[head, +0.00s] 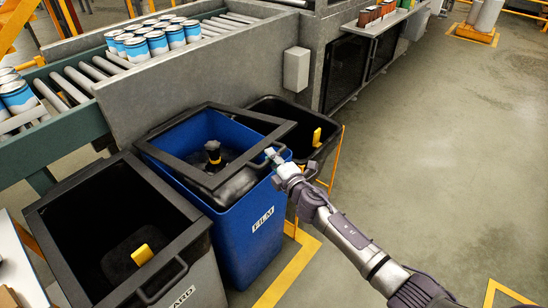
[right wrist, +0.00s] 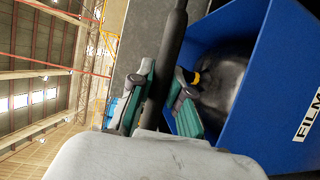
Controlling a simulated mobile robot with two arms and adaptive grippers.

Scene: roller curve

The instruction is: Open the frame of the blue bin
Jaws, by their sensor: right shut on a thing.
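The blue bin (head: 255,220), labelled FILM, stands between two other bins. Its black frame (head: 165,150) is tilted, its front side raised a little off the blue rim. In the right wrist view the frame's dark bar (right wrist: 172,60) runs between my fingers, with a gap to the blue wall (right wrist: 245,75). My right gripper (head: 273,157) is shut on the frame at its front right side. My left gripper is not in view.
A grey bin with a black frame (head: 190,235) stands at left, a black bin (head: 300,125) at right; each holds a yellow item. A grey panel (head: 200,70) and a roller conveyor with blue-white cans (head: 157,42) stand behind. The floor at right is clear.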

